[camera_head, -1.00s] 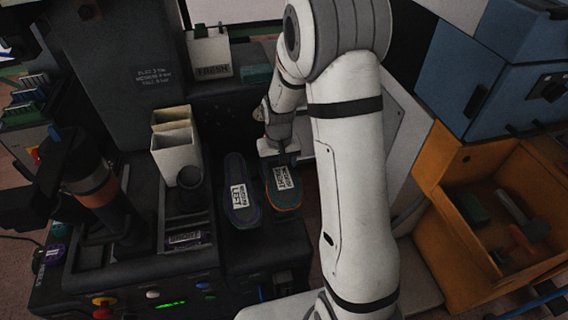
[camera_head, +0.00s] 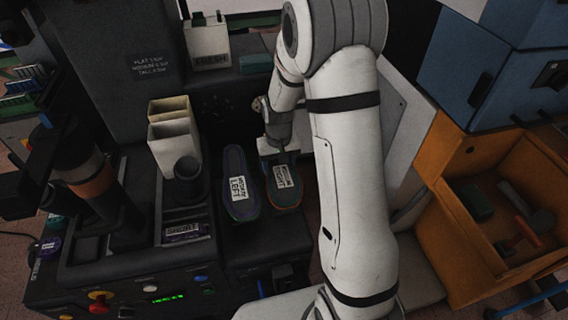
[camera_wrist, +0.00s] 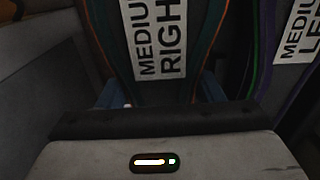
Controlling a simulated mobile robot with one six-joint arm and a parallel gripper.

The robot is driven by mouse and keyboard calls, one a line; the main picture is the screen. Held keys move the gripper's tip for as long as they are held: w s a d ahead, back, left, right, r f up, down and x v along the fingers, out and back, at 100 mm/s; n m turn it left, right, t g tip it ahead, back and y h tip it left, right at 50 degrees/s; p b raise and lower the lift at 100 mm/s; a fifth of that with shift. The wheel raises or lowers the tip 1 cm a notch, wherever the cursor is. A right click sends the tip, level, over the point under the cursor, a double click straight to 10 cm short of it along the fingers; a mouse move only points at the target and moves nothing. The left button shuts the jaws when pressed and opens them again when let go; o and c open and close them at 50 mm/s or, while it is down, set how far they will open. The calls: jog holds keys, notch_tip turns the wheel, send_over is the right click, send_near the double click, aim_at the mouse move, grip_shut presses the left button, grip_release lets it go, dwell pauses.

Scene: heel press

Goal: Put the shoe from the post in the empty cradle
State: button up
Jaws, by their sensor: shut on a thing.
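The wrist view shows the shoe's label up close (camera_wrist: 160,35) between the blue finger parts. A second dark shoe with purple and green edging, labelled MEDIUM LEFT (camera_head: 238,190), lies just left of it, side by side; its edge also shows in the wrist view (camera_wrist: 290,45). What lies beneath the held shoe is hidden, so I cannot tell whether it touches the press. I cannot make out an empty cradle.
A dark column with an orange band (camera_head: 93,175) stands left. Cream bins (camera_head: 175,140) and a black cup (camera_head: 188,172) stand left of the shoes. A white FRESH box (camera_head: 209,45) is behind. An orange crate (camera_head: 455,255) with tools and a blue cabinet (camera_head: 500,75) are right.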

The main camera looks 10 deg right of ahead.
jog(key=shift+f+b, duration=0.45)
jog(key=shift+f, duration=0.1)
dwell(0.4)
jog(key=o, duration=1.6)
jog(key=shift+r+p, duration=0.65)
jog(key=shift+r, duration=3.25)
